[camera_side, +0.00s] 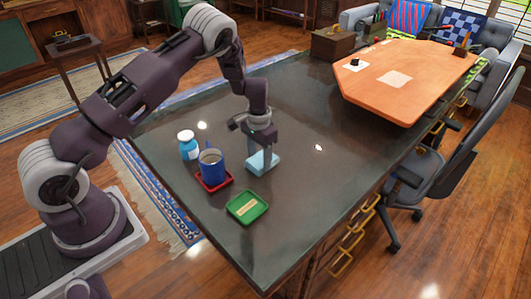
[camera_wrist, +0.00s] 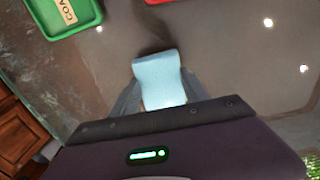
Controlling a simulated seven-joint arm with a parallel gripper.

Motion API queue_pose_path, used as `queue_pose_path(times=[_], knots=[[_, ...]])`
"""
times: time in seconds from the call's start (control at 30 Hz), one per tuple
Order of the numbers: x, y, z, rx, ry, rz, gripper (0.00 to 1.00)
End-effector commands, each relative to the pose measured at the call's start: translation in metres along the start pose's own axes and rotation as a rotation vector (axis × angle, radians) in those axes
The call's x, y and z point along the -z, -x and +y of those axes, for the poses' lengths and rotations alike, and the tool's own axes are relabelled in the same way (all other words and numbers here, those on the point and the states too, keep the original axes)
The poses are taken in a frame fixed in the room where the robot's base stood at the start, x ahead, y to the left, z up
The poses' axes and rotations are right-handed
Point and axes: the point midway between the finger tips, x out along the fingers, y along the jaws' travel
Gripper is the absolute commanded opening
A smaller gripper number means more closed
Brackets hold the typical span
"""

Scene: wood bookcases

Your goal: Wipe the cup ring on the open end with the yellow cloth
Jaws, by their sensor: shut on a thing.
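My gripper (camera_side: 261,147) is low over the dark desk top and shut on a light blue cloth (camera_side: 262,163). The cloth also shows between the fingers in the wrist view (camera_wrist: 157,78). In the side view its lower edge seems to be at the desk surface; I cannot tell whether it touches. I see no yellow cloth. I cannot make out a cup ring; bright glints lie on the desk. A blue cup (camera_side: 211,163) stands on a red coaster (camera_side: 214,184), left of my gripper in the side view.
A blue bottle with a white cap (camera_side: 187,146) stands behind the cup. A green tray (camera_side: 247,207) with a label lies near the desk's front; it also shows in the wrist view (camera_wrist: 88,17). An orange board (camera_side: 420,85) covers the far right end. The middle of the desk (camera_side: 300,120) is clear.

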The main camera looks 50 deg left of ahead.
Motion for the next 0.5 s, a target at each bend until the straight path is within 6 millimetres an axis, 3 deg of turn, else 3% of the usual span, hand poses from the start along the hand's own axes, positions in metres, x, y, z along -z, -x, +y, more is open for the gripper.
queue_pose_path(times=[0.2, 0.5], knots=[[-0.018, 0.0, 0.0, -0.002, -0.001, 0.0, 0.21], [0.012, 0.0, 0.001, 0.002, -0.004, 0.001, 0.21]])
